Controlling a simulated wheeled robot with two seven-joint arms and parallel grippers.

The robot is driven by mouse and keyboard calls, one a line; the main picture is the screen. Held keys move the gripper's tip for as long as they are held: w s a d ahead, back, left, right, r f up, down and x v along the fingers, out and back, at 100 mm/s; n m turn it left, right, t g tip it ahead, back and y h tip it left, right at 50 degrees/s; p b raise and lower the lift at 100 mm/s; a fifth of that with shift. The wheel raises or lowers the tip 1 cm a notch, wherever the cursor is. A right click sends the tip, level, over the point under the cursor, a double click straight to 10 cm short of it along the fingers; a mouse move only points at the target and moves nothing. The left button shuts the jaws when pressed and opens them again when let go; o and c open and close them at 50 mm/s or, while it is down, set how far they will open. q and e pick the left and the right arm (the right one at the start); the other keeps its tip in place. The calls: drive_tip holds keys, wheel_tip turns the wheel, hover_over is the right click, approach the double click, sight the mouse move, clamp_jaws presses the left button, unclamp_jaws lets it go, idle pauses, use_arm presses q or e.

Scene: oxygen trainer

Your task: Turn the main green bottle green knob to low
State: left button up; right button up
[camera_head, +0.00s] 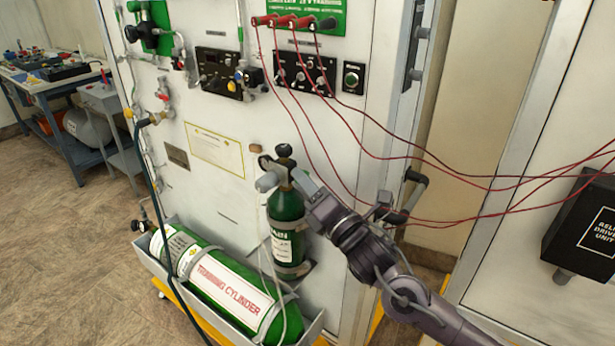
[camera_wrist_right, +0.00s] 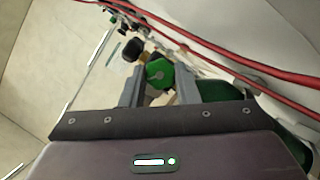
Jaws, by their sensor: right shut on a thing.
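The upright green bottle (camera_head: 288,228) stands on a small bracket on the white panel, its label partly legible. Its valve top carries a black knob (camera_head: 283,150) and a grey fitting (camera_head: 267,182). My right gripper (camera_head: 291,173) reaches in from the right at the bottle's valve and hides part of it. In the right wrist view, the green knob (camera_wrist_right: 160,74) sits between the two grey fingers, which are shut on it. The knob's setting cannot be read. My left gripper is not in view.
A large green training cylinder (camera_head: 235,292) lies in a grey tray (camera_head: 312,332) below. Red cables (camera_head: 375,155) hang from the panel across to the right, near my right arm. A black box (camera_head: 587,235) is on the right. Open floor (camera_head: 75,255) lies left.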

drive_tip(key=shift+r+m+g+h+p, duration=0.1)
drive_tip(key=shift+m+g+h+p, duration=0.4)
drive_tip(key=shift+m+p, duration=1.3)
drive_tip(key=shift+r+m+g+h+p, duration=0.15)
drive_tip(key=shift+m+g+h+p, duration=0.35)
drive_tip(key=shift+m+p, duration=1.3)
drive_tip(key=shift+r+m+g+h+p, duration=0.1)
drive_tip(key=shift+m+g+h+p, duration=0.4)
drive_tip(key=shift+m+p, duration=1.3)
drive_tip(key=o, duration=1)
drive_tip(key=shift+a, duration=0.1)
drive_tip(key=shift+s, duration=0.1)
